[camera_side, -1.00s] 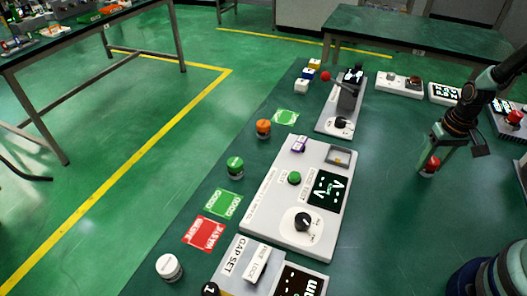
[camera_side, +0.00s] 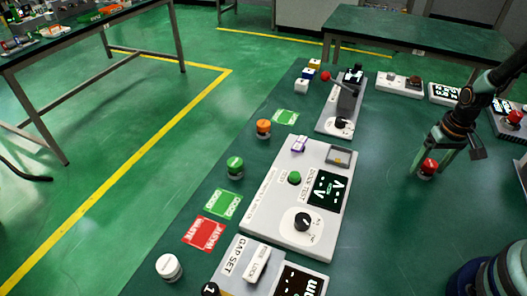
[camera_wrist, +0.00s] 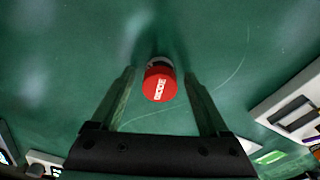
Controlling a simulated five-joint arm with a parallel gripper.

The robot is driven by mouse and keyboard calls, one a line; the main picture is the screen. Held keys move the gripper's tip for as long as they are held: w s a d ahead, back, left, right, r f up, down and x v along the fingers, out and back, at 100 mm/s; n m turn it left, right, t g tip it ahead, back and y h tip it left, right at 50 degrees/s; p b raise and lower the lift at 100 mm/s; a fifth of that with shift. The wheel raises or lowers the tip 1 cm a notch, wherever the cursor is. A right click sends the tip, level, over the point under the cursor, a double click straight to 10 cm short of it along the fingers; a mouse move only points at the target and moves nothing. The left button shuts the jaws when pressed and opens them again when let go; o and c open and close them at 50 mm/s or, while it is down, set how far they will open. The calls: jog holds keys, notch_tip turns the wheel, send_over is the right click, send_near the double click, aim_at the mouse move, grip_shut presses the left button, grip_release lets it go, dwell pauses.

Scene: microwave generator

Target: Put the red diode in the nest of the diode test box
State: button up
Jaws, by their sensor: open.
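The red diode (camera_side: 427,167) is a short cylinder with a red top and a pale base, standing on the green bench at the right. The wrist view shows its lettered red face (camera_wrist: 160,85) between my two fingers. My gripper (camera_side: 429,172) is open, with one finger on each side of the diode and gaps visible in the wrist view (camera_wrist: 159,74). The diode test box (camera_side: 268,212) is a white panel in mid-bench, with a lit display, a black knob and a green button. A grey recessed block (camera_side: 340,156) at its far right corner looks like the nest.
Green (camera_side: 235,168), orange (camera_side: 263,128) and white (camera_side: 169,267) cylinders stand along the left edge. A green mat (camera_side: 222,203) and a red mat (camera_side: 204,233) lie there. Another panel (camera_side: 325,120) with a lever stands behind the box. Bare bench separates the box from my gripper.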

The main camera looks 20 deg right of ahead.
aim_at(432, 166)
notch_tip(432, 166, up, 12)
jog(key=s+a+r+n+t, duration=0.2)
jog(key=a+r+n+t, duration=0.2)
jog(key=a+r, duration=0.8)
jog(key=shift+a+t, duration=0.15)
jog(key=shift+t, duration=0.15)
jog(key=shift+o, duration=0.5)
jog(key=shift+s+a+r, duration=0.15)
jog(key=shift+s+a, duration=0.1)
jog(key=shift+d, duration=0.1)
